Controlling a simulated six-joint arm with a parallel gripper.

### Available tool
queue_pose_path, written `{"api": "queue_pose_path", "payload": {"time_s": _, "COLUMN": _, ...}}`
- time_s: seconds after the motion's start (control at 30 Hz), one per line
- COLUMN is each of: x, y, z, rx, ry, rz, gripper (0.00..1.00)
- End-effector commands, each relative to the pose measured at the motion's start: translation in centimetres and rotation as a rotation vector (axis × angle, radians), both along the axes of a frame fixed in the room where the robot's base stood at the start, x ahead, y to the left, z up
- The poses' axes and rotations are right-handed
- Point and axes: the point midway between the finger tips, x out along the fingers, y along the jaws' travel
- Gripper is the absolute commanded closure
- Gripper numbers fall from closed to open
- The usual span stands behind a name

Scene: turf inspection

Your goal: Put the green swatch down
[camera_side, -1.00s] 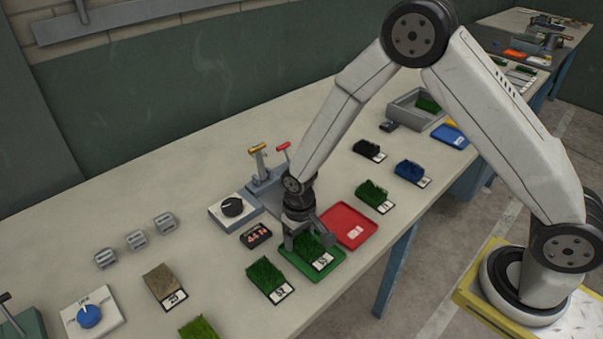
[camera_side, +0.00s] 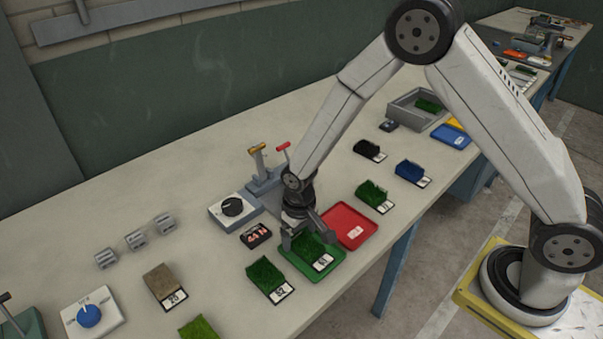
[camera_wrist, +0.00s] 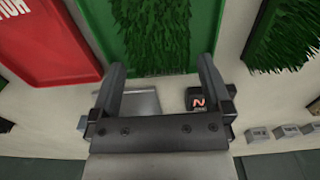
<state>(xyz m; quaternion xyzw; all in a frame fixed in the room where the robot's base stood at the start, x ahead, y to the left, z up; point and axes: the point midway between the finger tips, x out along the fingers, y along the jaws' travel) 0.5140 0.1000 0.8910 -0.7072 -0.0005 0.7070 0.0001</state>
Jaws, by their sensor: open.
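The green swatch (camera_side: 314,248) is a grass-like turf piece with a white number label at its front. It lies in the green tray (camera_side: 313,277), and it also shows in the wrist view (camera_wrist: 152,38). My gripper (camera_side: 306,238) is just above the swatch's back part, with its fingers apart. In the wrist view my gripper (camera_wrist: 161,67) is open, with nothing held between its fingers. The swatch lies beyond the fingertips there. The exact height gap is hard to tell.
A red tray (camera_side: 350,232) stands right beside the green tray. Another green swatch (camera_side: 266,277) lies to the left. A small display (camera_side: 256,236) and a dial box (camera_side: 233,208) stand behind. Green (camera_side: 373,195), blue (camera_side: 410,171) and black (camera_side: 368,149) swatches lie farther right.

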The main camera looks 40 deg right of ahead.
Motion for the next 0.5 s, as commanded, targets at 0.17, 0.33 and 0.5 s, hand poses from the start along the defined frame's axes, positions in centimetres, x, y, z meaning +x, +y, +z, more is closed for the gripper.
{"api": "queue_pose_path", "payload": {"time_s": 0.17, "x": 0.0, "y": 0.0, "z": 1.9, "rx": 0.001, "ry": -0.003, "rz": 0.000, "gripper": 0.00}}
{"api": "queue_pose_path", "payload": {"time_s": 0.33, "x": 0.1, "y": 0.0, "z": 4.1, "rx": 0.000, "ry": -0.003, "rz": 0.000, "gripper": 0.00}}
{"api": "queue_pose_path", "payload": {"time_s": 0.5, "x": 0.1, "y": 0.0, "z": 6.5, "rx": 0.000, "ry": -0.004, "rz": 0.000, "gripper": 0.00}}
